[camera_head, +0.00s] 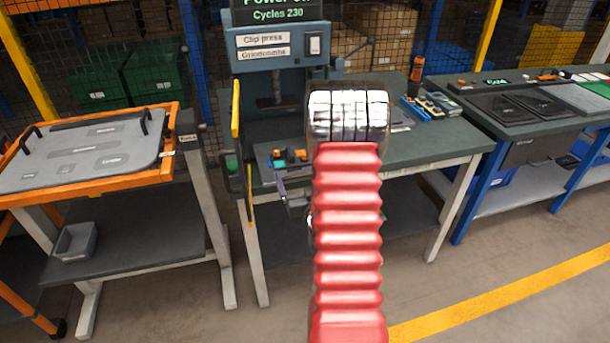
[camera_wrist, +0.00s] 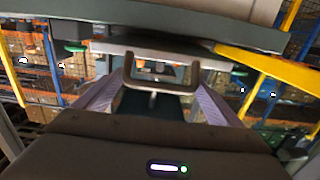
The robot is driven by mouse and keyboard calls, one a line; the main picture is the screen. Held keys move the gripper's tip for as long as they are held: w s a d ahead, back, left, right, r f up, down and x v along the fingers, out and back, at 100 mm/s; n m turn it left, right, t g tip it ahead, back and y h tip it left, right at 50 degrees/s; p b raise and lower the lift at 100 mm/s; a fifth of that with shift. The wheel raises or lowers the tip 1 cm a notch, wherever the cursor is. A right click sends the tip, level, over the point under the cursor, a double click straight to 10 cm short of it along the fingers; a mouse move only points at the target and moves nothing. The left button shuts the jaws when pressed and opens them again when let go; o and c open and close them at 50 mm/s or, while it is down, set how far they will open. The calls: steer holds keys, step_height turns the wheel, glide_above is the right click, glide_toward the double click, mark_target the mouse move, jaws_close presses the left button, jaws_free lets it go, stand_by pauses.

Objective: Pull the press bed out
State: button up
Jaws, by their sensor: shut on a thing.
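The clip press (camera_head: 275,60) stands on a dark green bench top, with a lit sign above it reading Cycles 230.
A yellow guard post (camera_head: 236,108) stands at the press's left. An orange-framed cart (camera_head: 90,180) with a grey panel is at the left. A green-topped bench (camera_head: 520,105) with dark mats is at the right. Floor in front is clear, with a yellow line (camera_head: 500,295).

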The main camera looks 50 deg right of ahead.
steer(key=shift+s+a, duration=0.2)
steer(key=o, duration=1.3)
